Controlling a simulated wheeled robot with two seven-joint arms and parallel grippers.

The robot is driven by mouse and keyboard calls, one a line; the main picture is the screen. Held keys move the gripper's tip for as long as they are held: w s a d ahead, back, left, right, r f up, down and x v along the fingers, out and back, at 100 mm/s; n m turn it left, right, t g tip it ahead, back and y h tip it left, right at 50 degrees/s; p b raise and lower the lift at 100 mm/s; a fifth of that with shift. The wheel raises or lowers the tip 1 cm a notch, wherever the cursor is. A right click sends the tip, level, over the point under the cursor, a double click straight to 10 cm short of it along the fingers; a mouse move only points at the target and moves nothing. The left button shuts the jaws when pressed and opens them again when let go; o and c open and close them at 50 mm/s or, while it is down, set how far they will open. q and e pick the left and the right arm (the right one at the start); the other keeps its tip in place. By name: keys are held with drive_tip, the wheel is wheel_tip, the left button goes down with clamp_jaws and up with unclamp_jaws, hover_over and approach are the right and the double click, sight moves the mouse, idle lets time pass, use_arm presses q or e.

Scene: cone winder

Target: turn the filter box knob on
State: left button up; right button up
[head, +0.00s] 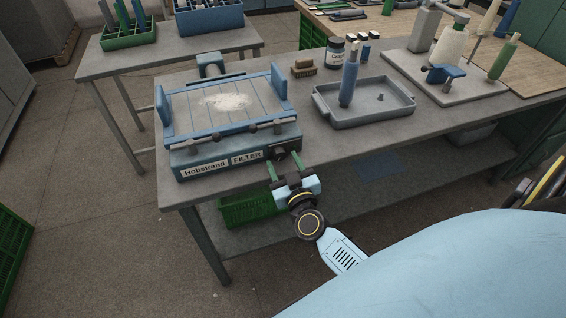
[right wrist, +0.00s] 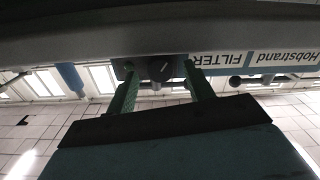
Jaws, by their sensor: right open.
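The filter box (head: 185,160) is a blue-grey unit labelled "Hobstrand FILTER" at the left front of the grey bench. Its dark knob (head: 281,154) sits on the front face, right of the label. In the right wrist view the picture is upside down, and the round black knob (right wrist: 160,69) with a light pointer mark lies between my finger tips. My right gripper (head: 284,164) is open, with one green finger on each side of the knob. It also shows in the right wrist view (right wrist: 161,75). I cannot tell whether the fingers touch the knob. My left gripper is not in view.
White powder (head: 226,102) lies on the box's slatted top. A grey tray (head: 370,117) with a blue spindle, a brush (head: 303,68) and a dark jar (head: 335,53) stand behind and right. A green crate (head: 250,210) is below the bench.

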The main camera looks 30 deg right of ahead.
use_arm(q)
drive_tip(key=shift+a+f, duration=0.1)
use_arm(e)
drive_tip(key=shift+w+d, duration=0.1)
drive_tip(key=shift+w, duration=0.45)
drive_tip(key=c, duration=1)
drive_tip(key=shift+o, duration=0.2)
